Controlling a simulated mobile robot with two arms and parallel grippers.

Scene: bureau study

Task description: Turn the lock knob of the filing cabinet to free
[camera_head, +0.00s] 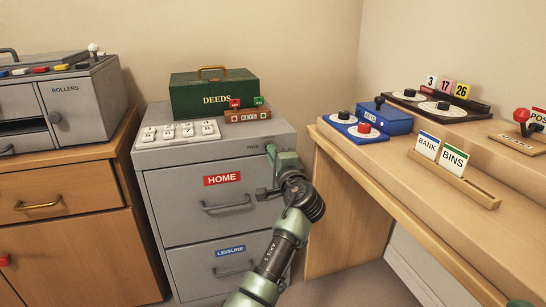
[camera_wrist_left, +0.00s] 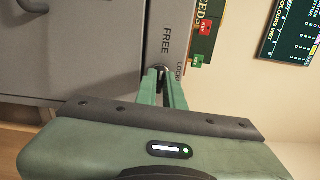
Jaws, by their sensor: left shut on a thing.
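The grey filing cabinet (camera_head: 215,170) stands in the middle of the head view, with drawers labelled HOME and LEISURE. Its lock knob (camera_wrist_left: 159,71) shows in the left wrist view as a small dark piece between my fingertips, mostly hidden by them. The words FREE and LOCK are printed on the cabinet front beside it. My left gripper (camera_head: 270,150) is at the cabinet's upper right front corner, shut on the knob; it also shows in the left wrist view (camera_wrist_left: 161,75). Which mark the knob points to cannot be told. My right gripper is not in view.
A green DEEDS box (camera_head: 214,95), a white key panel (camera_head: 178,133) and a small brown block with red and green tags (camera_head: 247,115) sit on the cabinet. A wooden desk (camera_head: 345,155) stands close on the right, a wooden cupboard (camera_head: 70,180) on the left.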

